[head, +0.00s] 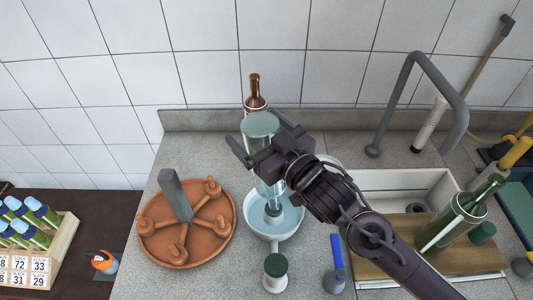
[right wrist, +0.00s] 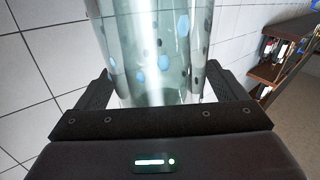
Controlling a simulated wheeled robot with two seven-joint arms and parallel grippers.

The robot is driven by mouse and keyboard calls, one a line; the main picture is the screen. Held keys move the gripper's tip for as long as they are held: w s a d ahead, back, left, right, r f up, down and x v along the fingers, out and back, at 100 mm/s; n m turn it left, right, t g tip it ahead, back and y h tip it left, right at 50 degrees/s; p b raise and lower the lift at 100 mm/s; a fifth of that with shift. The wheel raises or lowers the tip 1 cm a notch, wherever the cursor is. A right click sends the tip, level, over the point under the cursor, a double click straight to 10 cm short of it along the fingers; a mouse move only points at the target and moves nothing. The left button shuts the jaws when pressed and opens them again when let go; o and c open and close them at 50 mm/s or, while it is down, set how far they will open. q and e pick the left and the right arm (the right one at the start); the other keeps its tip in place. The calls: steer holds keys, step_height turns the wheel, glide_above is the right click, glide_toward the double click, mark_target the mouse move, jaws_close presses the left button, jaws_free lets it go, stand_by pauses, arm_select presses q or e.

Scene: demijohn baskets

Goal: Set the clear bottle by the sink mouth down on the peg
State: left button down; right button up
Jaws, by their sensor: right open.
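The clear bottle (head: 261,125) is upside down, its flat base up and its neck pointing down over a white bowl (head: 249,222) with pale blue liquid. Its mouth is low in the bowl; I cannot tell whether it rests on a peg there. My right gripper (head: 257,138) is open, with its fingers on either side of the bottle. In the right wrist view the bottle (right wrist: 158,50) stands between the spread fingers, bluish spots showing through the glass. My left gripper is out of view.
A terracotta dish (head: 152,248) with several stubby pegs and a grey upright bar stands left of the bowl. A brown bottle (head: 254,91) is behind. A green bottle (head: 455,222) is on the board by the sink (head: 375,181). A green-topped jar (head: 275,276) and blue-handled brush (head: 337,252) are in front.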

steer(key=shift+w+a, duration=0.15)
steer(key=c, duration=1.6)
steer(key=shift+r, duration=0.1)
steer(key=shift+c, duration=0.9)
